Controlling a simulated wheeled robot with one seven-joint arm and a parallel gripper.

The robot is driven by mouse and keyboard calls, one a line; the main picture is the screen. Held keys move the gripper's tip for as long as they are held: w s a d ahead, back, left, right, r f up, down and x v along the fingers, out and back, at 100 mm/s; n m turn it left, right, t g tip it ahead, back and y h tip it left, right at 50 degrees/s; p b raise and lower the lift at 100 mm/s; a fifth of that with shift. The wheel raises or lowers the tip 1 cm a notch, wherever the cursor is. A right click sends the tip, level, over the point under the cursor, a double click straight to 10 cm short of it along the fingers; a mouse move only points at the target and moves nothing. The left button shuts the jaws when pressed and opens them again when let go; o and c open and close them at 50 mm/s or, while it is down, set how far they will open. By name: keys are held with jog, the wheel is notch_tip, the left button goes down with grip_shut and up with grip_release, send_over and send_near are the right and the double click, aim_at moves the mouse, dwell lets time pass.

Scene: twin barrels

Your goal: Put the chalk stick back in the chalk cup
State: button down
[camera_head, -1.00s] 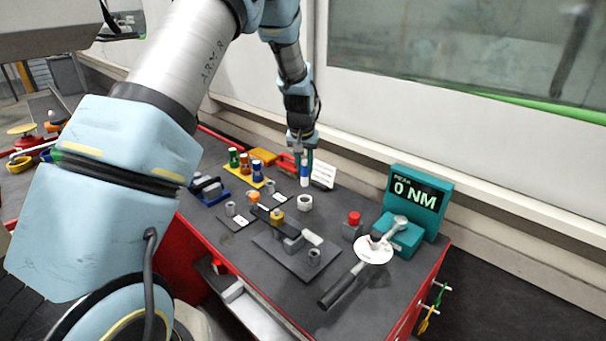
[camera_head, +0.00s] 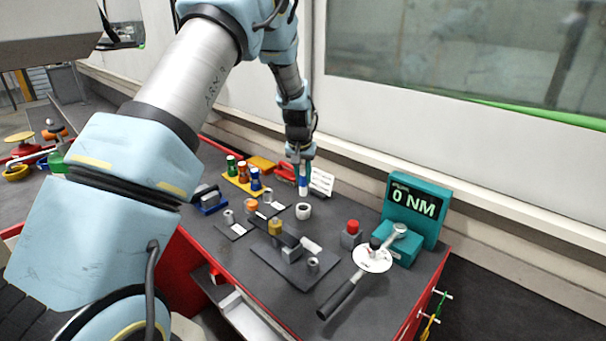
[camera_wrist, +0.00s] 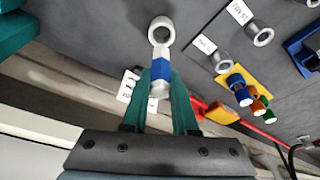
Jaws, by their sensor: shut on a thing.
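My gripper (camera_head: 302,168) points down over the back of the bench. Its teal fingers (camera_wrist: 162,84) are shut on the chalk stick, a white stick with a blue band (camera_wrist: 161,70). The stick (camera_head: 303,181) hangs about upright in the head view. The chalk cup is a short pale round cup with an open top (camera_head: 304,211), standing on the bench just below the stick in the head view. In the wrist view the stick's far end overlaps the near rim of the cup (camera_wrist: 160,24). Whether the tip is above or inside the cup, I cannot tell.
A yellow tray with several coloured bottles (camera_head: 242,172) stands left of the gripper. A white label card (camera_head: 321,183) is close on its right. A black fixture (camera_head: 290,250) and a red-topped block (camera_head: 351,233) are nearer the front. A teal torque display (camera_head: 414,207) stands at right.

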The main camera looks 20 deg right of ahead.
aim_at(303, 195)
jog(key=shift+f+b, duration=0.95)
jog(key=shift+f, duration=0.9)
jog(key=shift+f+b, duration=1.4)
jog(key=shift+f, duration=0.65)
jog(key=c, duration=0.6)
grip_release()
jog(key=shift+r, duration=0.1)
jog(key=b+v, duration=0.2)
jog(key=v, duration=0.8)
jog(key=shift+r, duration=0.3)
jog(key=shift+s, duration=0.15)
